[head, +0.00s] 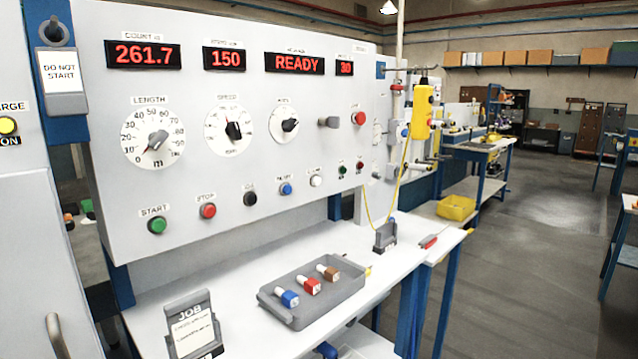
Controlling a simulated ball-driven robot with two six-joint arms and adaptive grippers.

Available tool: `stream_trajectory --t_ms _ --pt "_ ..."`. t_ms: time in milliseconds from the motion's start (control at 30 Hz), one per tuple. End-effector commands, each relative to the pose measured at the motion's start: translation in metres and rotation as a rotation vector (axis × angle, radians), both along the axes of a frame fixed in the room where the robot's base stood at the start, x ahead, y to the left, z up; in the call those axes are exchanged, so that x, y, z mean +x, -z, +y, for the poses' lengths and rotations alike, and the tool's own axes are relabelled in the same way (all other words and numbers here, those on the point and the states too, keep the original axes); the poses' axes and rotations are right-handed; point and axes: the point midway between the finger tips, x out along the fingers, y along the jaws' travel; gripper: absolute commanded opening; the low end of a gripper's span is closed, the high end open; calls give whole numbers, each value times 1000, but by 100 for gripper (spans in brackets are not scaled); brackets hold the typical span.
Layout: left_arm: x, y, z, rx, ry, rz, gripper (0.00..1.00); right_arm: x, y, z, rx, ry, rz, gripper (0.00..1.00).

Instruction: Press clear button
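A grey control panel (240,165) fills the left and middle of the head view. A white round button (316,181) sits at the right end of its lower button row; the small label above it is blurred but appears to read CLEAR. To its left are a blue button (286,188), a black button (250,198), a red STOP button (208,210) and a green START button (157,225). The displays read 261.7 (145,55), 150 (226,58), READY (295,64) and 30 (345,68). Neither of my grippers is in view.
Below the panel, a white bench (235,290) holds a grey tray (325,312) with blue, red and brown-topped pieces, and a JOB card stand (193,328). A yellow pendant (422,112) hangs on a cable at the right. Open floor (540,240) lies to the right.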

Motion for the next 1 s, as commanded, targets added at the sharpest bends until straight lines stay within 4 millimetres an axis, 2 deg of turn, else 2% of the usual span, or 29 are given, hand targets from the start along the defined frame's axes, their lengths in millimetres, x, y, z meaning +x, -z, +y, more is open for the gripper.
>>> stream_trajectory --t_ms 33,367,1000 --pt "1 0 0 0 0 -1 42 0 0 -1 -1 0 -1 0" --pt "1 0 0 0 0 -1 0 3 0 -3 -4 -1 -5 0" --pt "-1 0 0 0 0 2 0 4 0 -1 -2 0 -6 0"
